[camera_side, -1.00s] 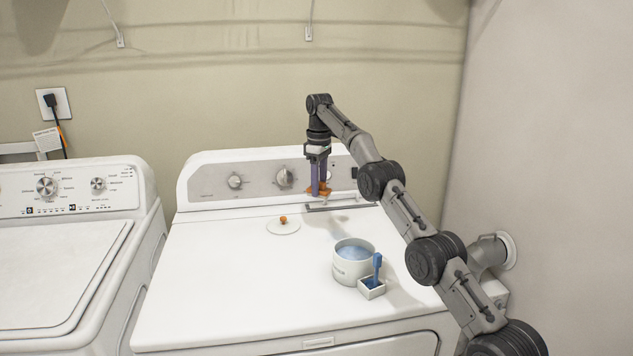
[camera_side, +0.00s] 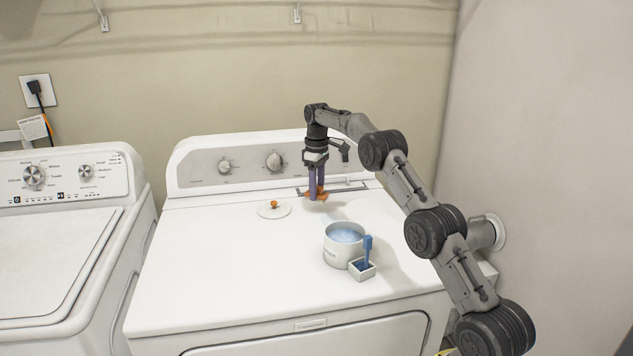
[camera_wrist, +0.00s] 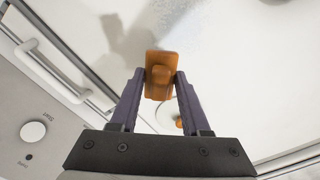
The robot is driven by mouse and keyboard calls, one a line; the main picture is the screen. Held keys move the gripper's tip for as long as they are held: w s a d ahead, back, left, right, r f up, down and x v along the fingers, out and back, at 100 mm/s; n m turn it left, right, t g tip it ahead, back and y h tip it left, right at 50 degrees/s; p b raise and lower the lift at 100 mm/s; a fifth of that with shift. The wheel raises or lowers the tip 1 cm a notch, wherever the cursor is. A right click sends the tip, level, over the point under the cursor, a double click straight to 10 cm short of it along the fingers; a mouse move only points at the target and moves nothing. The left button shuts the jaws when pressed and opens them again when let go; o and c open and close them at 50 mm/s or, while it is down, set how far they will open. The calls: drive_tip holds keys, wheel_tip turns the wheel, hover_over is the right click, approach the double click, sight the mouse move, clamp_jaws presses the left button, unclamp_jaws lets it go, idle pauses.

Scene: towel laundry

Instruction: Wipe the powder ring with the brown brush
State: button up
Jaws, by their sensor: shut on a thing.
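My gripper (camera_side: 317,194) is shut on the brown brush (camera_side: 322,194), over the back of the white dryer top. In the wrist view the orange-brown brush (camera_wrist: 160,62) sits between the purple fingertips of my gripper (camera_wrist: 160,80). Faint pale-blue powder specks (camera_wrist: 186,22) lie on the white top beyond the brush in the wrist view. The full shape of the powder ring is not visible, and I cannot tell whether the brush touches the surface.
A white pot (camera_side: 338,255) holding blue powder stands in front of my gripper. A lid (camera_side: 268,212) with an orange knob lies left. The control panel (camera_side: 205,172) rises behind. The front left top is clear.

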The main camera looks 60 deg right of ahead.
sight(318, 199)
wheel_tip(318, 199, down, 4)
drive_tip(key=shift+f, duration=0.15)
drive_tip(key=shift+s+a+f, duration=0.2)
drive_tip(key=shift+s+a, duration=0.35)
drive_tip(key=shift+a, duration=0.05)
clamp_jaws()
drive_tip(key=shift+s+a, duration=3.35)
drive_tip(key=shift+s, duration=0.15)
drive_tip(key=shift+s+d, duration=0.5)
drive_tip(key=shift+d, duration=0.15)
drive_tip(key=shift+w+d, duration=3.8)
drive_tip(key=shift+w, duration=0.1)
drive_tip(key=shift+d+r, duration=0.1)
drive_tip(key=shift+d, duration=0.15)
drive_tip(key=shift+s+d, duration=0.4)
drive_tip(key=shift+s, duration=0.25)
drive_tip(key=shift+s+a, duration=3.7)
drive_tip(key=shift+a, duration=0.15)
drive_tip(key=shift+s+d, duration=0.4)
drive_tip(key=shift+s, duration=0.15)
drive_tip(key=shift+d, duration=0.25)
drive_tip(key=shift+w+d, duration=3.8)
wheel_tip(318, 199, up, 8)
